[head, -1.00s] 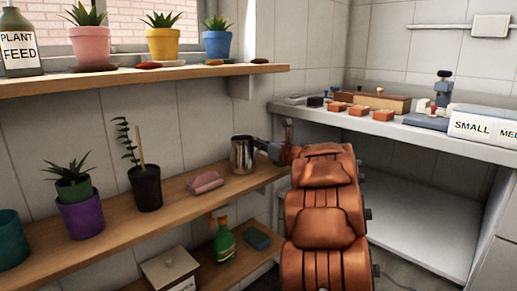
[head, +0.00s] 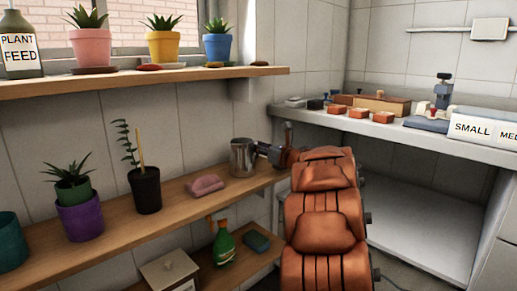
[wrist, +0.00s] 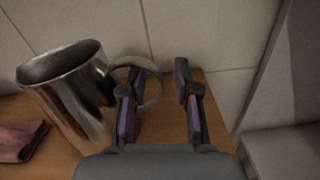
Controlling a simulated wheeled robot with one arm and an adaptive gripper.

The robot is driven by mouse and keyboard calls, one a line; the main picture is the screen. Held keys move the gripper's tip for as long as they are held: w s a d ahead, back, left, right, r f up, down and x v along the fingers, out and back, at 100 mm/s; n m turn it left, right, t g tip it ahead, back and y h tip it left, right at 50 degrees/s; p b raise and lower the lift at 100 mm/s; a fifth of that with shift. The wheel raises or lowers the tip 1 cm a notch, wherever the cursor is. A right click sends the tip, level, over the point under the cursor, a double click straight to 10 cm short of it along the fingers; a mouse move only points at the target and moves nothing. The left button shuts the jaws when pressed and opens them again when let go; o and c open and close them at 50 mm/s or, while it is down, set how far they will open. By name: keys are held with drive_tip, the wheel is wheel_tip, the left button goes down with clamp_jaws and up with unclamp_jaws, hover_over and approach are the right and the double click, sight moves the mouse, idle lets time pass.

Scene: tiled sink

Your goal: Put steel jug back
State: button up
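The steel jug (head: 242,158) is on the middle wooden shelf, near its right end. In the wrist view the jug (wrist: 72,92) is at the left, its mouth up and its handle (wrist: 153,88) turned toward my gripper (wrist: 188,78). My gripper is open, with a clear gap between its two fingers. The left finger overlaps the handle loop; I cannot tell whether it touches it. In the head view my gripper (head: 270,151) is just right of the jug, at handle height. The handle is mostly hidden there.
A pink cloth (head: 205,185) lies left of the jug, with a potted plant (head: 146,188) beyond it. The upper shelf (head: 150,80) overhangs on the left. A counter (head: 400,140) with small blocks is at the right. A spray bottle (head: 224,243) stands below.

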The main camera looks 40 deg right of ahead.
drive_tip(key=shift+r, duration=0.15)
drive_tip(key=s+p, duration=0.2)
drive_tip(key=s, duration=1)
drive_tip(key=shift+a, duration=0.3)
